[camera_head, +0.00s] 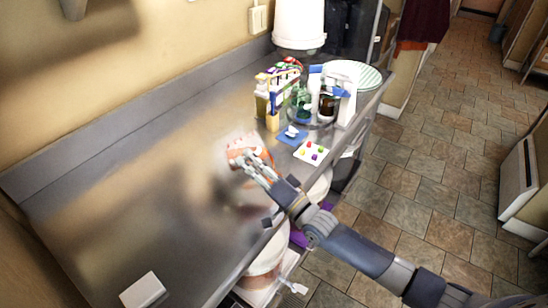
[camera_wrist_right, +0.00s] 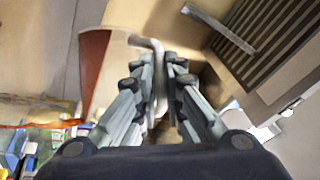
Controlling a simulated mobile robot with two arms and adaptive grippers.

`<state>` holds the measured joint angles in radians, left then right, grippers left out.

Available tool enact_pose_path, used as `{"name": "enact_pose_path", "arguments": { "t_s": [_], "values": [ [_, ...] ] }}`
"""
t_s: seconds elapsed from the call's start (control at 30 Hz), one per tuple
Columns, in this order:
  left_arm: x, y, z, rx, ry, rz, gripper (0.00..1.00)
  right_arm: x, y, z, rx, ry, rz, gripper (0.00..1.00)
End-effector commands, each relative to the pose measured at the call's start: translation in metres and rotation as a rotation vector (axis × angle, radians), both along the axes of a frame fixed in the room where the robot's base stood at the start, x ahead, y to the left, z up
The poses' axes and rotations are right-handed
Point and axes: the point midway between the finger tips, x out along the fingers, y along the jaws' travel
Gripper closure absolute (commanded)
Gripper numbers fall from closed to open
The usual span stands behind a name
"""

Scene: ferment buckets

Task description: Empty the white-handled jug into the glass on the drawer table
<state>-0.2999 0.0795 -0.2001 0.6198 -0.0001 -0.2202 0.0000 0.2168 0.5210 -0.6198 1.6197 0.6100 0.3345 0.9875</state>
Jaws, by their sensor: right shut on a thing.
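My right gripper (camera_head: 254,164) reaches over the grey counter from the lower right and is shut on the jug (camera_head: 241,146), an orange-brown and whitish thing at its fingertips. In the right wrist view, the fingers of the right gripper (camera_wrist_right: 158,72) close around the pale handle (camera_wrist_right: 146,42). The jug's cream and reddish-brown body (camera_wrist_right: 113,55) shows left of the fingers. I cannot tell how far it is tilted or what it holds. I cannot make out the glass in either view. My left gripper is out of view.
The counter (camera_head: 110,190) has free room at left, with a white block (camera_head: 142,290) near its front. A bottle rack (camera_head: 275,92), a dark bottle (camera_head: 328,105) and a white card with coloured dots (camera_head: 311,152) stand or lie beyond the gripper. A white bucket (camera_head: 300,24) stands behind.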

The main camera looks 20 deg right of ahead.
Motion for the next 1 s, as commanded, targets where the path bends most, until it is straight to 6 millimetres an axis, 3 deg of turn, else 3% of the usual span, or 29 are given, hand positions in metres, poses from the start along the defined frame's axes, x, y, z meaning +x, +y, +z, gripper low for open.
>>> {"name": "enact_pose_path", "arguments": {
  "t_s": [1.0],
  "values": [
    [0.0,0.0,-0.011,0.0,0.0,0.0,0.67,0.0,-0.01,0.006,0.088,-0.005,0.002,1.0]
  ]
}}
